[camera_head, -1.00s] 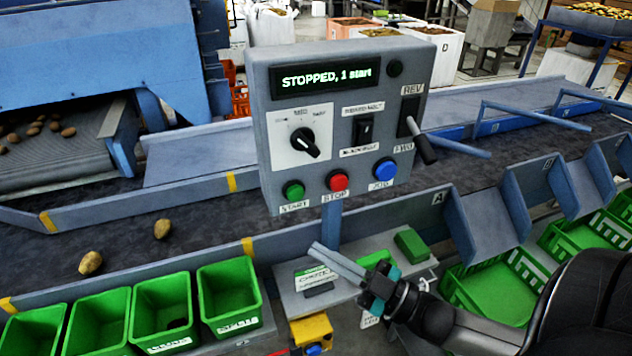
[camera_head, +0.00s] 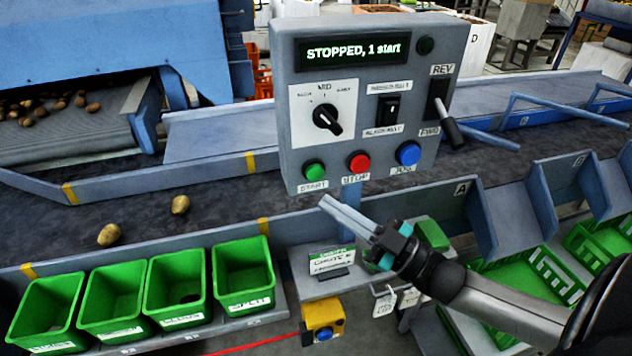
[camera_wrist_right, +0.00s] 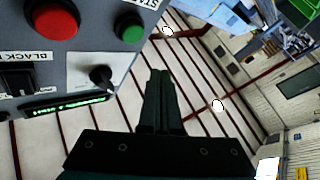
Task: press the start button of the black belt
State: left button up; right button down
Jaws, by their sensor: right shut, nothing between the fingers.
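The grey control panel (camera_head: 285,100) stands over the black belt (camera_head: 230,205). Its display (camera_head: 355,48) reads "STOPPED, 1 start". The green START button (camera_head: 314,170) is at the panel's lower left, with the red STOP button (camera_head: 359,162) and the blue JOG button (camera_head: 408,153) to its right. My right gripper (camera_head: 328,202) is shut and empty, its tips just below the panel's lower edge, a little below and right of START. In the right wrist view, the shut fingers (camera_wrist_right: 158,75) point past the panel, and the green button (camera_wrist_right: 130,28) is clear of them. My left gripper is out of view.
Two potatoes (camera_head: 109,235) (camera_head: 180,205) lie on the belt at left. Green bins (camera_head: 243,275) line its front edge. A lever (camera_head: 447,122) juts from the panel's right side. A yellow box with a blue button (camera_head: 322,320) hangs below.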

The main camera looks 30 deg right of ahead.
aim_at(309, 175)
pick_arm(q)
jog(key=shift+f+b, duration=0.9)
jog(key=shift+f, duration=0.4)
pick_arm(e)
jog(key=shift+w+d, duration=0.2)
jog(key=shift+w, duration=0.55)
jog(key=shift+w+d, duration=0.15)
jog(key=shift+w, duration=0.55)
jog(key=shift+w+d, duration=0.2)
jog(key=shift+w, duration=0.55)
jog(key=shift+w, duration=0.15)
jog(key=shift+w+d, duration=0.1)
jog(key=shift+w, duration=0.15)
pick_arm(q)
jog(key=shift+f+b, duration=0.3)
jog(key=shift+b, duration=0.05)
pick_arm(e)
jog(key=shift+w+d, duration=0.15)
jog(key=shift+w, duration=0.35)
pick_arm(q)
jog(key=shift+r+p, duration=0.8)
jog(key=shift+p, duration=0.05)
pick_arm(e)
jog(key=shift+s+a, duration=0.25)
jog(key=shift+s, duration=0.65)
